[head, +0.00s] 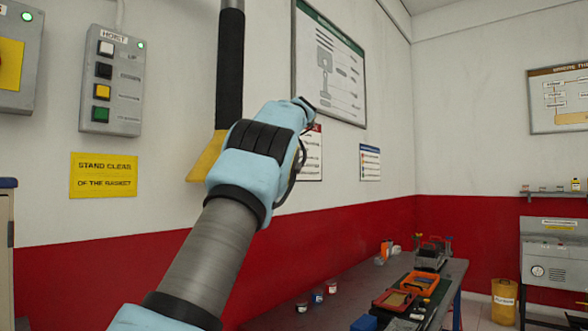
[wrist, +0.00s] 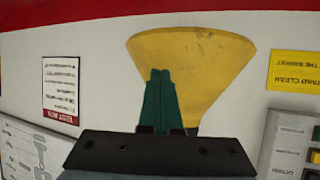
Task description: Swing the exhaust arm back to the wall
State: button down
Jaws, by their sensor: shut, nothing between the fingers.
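The exhaust arm's black tube (head: 229,75) hangs down in front of the white wall in the head view, with a grey band near its top. Its yellow hood (head: 206,160) flares at the lower end and is partly hidden behind my blue forearm. In the wrist view, which is upside down, the yellow hood (wrist: 200,70) fills the middle. My gripper (wrist: 160,74) shows there as two green fingers, shut together and empty, overlapping the left part of the hood. I cannot tell whether they touch it. My fingers cannot be made out in the head view.
The hoist control box (head: 112,80) and a yellow warning sign (head: 103,175) are on the wall at left. A framed chart (head: 330,62) hangs right of the tube. A bench (head: 452,270) with trays and tools stands below right. A yellow bin (head: 504,300) stands beyond.

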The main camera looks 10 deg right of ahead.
jog(key=b+v, duration=0.1)
jog(key=v, duration=0.6)
jog(key=shift+d+r+b, duration=0.15)
jog(key=shift+d+b, duration=0.15)
jog(key=shift+d, duration=0.05)
jog(key=s+a+f+m+g+h, duration=0.15)
jog(key=a+f, duration=0.25)
jog(key=f, duration=0.4)
jog(key=s+a+f+m+g, duration=0.1)
jog(key=a+f+g, duration=0.1)
jog(key=a+f, duration=0.5)
jog(key=s+a+f+m+g+h, duration=0.1)
jog(key=a+f+g, duration=0.1)
jog(key=f, duration=0.8)
jog(key=s+a+f+m+g+h+b, duration=0.1)
jog(key=s+a+f+g, duration=0.1)
jog(key=s+f, duration=1.1)
jog(key=s+a+f+g+h, duration=0.1)
jog(key=s+a+f, duration=0.3)
jog(key=s+f, duration=0.9)
jog(key=s+g, duration=0.1)
jog(key=s, duration=0.6)
jog(key=shift+s+a+m+g+b, duration=0.3)
jog(key=shift+a+m+g+b, duration=0.05)
jog(key=shift+a, duration=0.05)
jog(key=shift+f, duration=0.15)
